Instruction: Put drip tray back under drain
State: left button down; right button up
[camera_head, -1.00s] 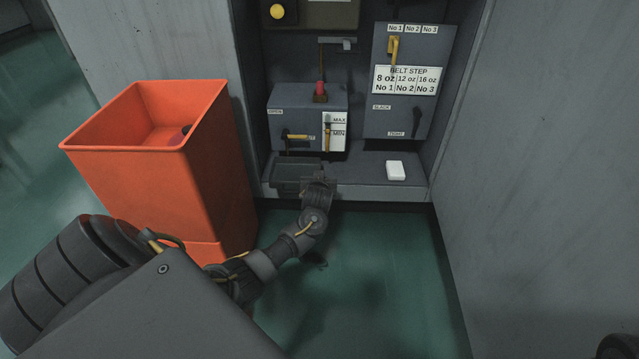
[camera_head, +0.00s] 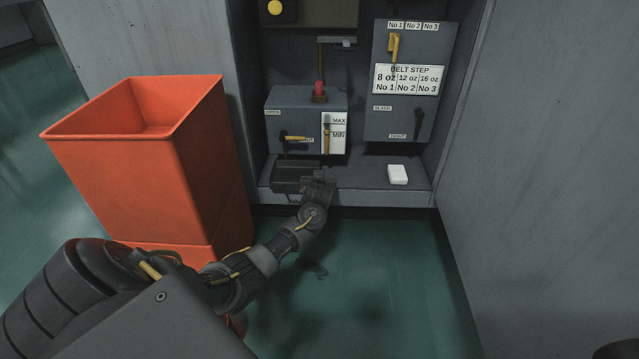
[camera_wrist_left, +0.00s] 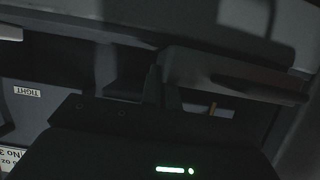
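The drip tray (camera_head: 290,186) is a dark, shallow, open tray on the grey ledge, below the drain valve with a yellow handle (camera_head: 296,138). My left gripper (camera_head: 318,184) is at the tray's right front end. In the left wrist view, the tray (camera_wrist_left: 235,75) extends right from the two narrow fingers (camera_wrist_left: 162,88). The fingers are close together at its near end and appear closed on its edge. The contact itself is dark and partly hidden. My right gripper is not in view.
A tall orange bin (camera_head: 170,180) stands left of the ledge, close to my left arm. A white block (camera_head: 397,174) lies on the ledge to the right, with bare ledge (camera_head: 355,180) between it and my gripper. Grey machine panels (camera_head: 560,150) close off the right side.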

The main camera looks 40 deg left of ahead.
pick_arm(q)
jog(key=c, duration=1.7)
grip_release()
